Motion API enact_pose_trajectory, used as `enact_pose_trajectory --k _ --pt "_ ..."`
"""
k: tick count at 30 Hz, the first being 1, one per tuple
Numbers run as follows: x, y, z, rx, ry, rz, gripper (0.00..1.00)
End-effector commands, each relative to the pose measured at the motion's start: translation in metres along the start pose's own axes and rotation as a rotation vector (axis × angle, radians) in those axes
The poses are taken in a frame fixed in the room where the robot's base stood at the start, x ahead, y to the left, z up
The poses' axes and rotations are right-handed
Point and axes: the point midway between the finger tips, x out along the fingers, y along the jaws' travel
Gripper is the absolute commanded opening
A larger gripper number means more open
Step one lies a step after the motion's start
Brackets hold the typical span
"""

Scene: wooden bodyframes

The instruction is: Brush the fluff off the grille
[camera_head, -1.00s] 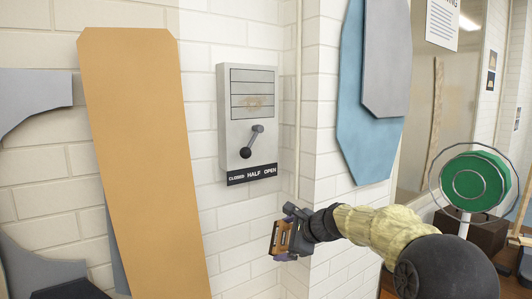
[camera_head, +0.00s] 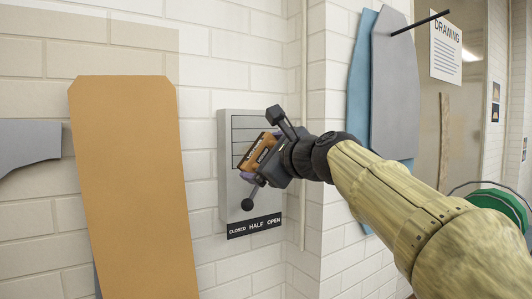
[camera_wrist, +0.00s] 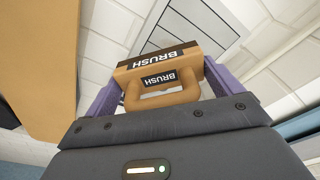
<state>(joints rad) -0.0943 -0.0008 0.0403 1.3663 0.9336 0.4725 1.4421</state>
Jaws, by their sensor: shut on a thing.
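The grille (camera_head: 240,130) is the slatted upper part of a grey wall box. In the head view my gripper (camera_head: 262,158) is in front of it and covers its right part and the middle where the fluff was seen. My gripper is shut on a wooden brush (camera_head: 258,150) labelled BRUSH. I cannot tell whether the bristles touch the grille. The fluff is hidden.
Below the grille a lever with a dark knob (camera_head: 247,204) sits above a label strip (camera_head: 254,226) reading CLOSED, HALF, OPEN. A tall tan board (camera_head: 130,180) leans at the left. Blue and grey panels (camera_head: 390,90) hang at the right, past a wall corner.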

Motion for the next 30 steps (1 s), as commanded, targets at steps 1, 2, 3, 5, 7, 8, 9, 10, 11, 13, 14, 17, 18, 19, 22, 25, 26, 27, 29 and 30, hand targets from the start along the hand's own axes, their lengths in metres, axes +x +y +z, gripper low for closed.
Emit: enact_pose_trajectory --k 1,2,3,5,7,8,9,10,11,13,14,17,18,19,22,25,26,27,29,30 --pt "-0.001 -0.001 0.001 0.001 -0.001 -0.002 0.73" --pt "-0.001 -0.002 0.001 0.001 -0.001 -0.002 0.73" --pt "-0.001 -0.002 0.000 0.001 0.001 -0.003 0.73" --pt "-0.001 -0.002 0.000 0.001 0.001 -0.003 0.73" --pt "-0.002 -0.002 -0.001 0.001 0.002 -0.004 0.73" --pt "-0.002 -0.003 -0.002 0.001 0.003 -0.005 0.73" --pt "-0.002 -0.004 -0.003 0.001 0.005 -0.006 0.73" --pt "-0.002 -0.004 -0.003 0.000 0.006 -0.007 0.73" --pt "-0.001 -0.005 -0.003 0.000 0.007 -0.008 0.73" --pt "0.000 -0.005 -0.003 0.001 0.007 -0.008 0.73" --pt "0.002 -0.005 -0.003 0.001 0.007 -0.008 0.73" --pt "0.008 -0.005 -0.001 0.000 0.005 -0.005 0.73" --pt "0.012 -0.004 0.001 0.000 0.004 -0.003 0.73" --pt "0.015 -0.004 0.001 0.001 0.003 -0.002 0.73" --pt "0.025 -0.002 0.004 0.000 0.000 0.000 0.73" --pt "0.035 -0.002 0.006 0.000 0.000 0.002 0.73" --pt "0.037 -0.002 0.007 -0.001 -0.001 0.001 0.73" --pt "0.041 -0.002 0.007 -0.001 -0.001 0.001 0.73" --pt "0.047 -0.001 0.007 -0.001 0.000 0.002 0.73" --pt "0.050 -0.001 0.008 -0.001 0.000 0.002 0.73"
